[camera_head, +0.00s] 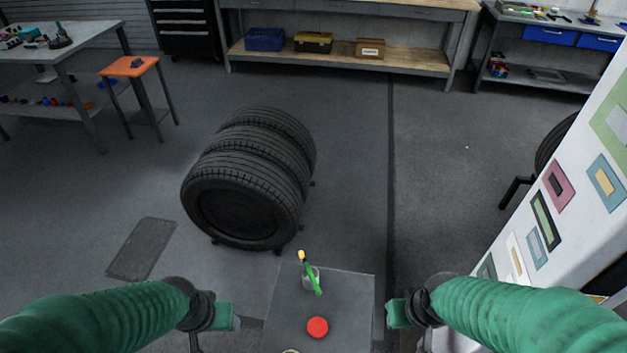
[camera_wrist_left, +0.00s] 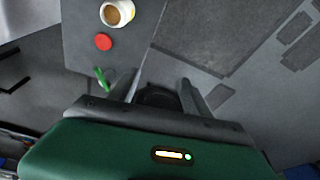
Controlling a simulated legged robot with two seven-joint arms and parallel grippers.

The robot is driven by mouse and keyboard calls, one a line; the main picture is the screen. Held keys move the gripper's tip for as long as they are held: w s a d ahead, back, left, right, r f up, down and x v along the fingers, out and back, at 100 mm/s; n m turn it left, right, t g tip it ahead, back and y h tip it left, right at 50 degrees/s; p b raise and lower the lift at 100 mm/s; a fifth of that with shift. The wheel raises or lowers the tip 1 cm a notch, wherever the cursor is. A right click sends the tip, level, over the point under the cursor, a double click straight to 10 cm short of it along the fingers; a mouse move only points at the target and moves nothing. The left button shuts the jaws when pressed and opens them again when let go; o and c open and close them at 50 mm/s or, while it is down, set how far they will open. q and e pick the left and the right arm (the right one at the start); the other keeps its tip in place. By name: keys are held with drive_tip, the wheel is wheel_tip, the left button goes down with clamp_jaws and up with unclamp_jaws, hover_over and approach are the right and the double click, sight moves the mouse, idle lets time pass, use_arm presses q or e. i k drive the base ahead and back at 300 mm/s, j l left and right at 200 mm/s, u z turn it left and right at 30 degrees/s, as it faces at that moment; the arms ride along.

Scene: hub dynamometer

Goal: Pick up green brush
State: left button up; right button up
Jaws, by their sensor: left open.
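The brush also shows in the left wrist view (camera_wrist_left: 101,78), left of my fingers. My left gripper (camera_head: 234,318) is left of the table, apart from the brush. In the left wrist view its two fingers (camera_wrist_left: 160,92) are spread with nothing between them. My right gripper (camera_head: 390,313) is just right of the table; its jaw opening does not show clearly.
A red disc (camera_head: 317,327) lies on the table in front of the brush. A white jar with brown contents (camera_wrist_left: 117,12) stands near it in the left wrist view. Large tires (camera_head: 250,175) stand on the floor behind the table. A white panel (camera_head: 560,215) stands at right.

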sight(307, 268)
drive_tip(key=k+l, duration=0.1)
drive_tip(key=l, duration=0.6)
drive_tip(key=k+l+z, duration=0.1)
drive_tip(key=l, duration=0.6)
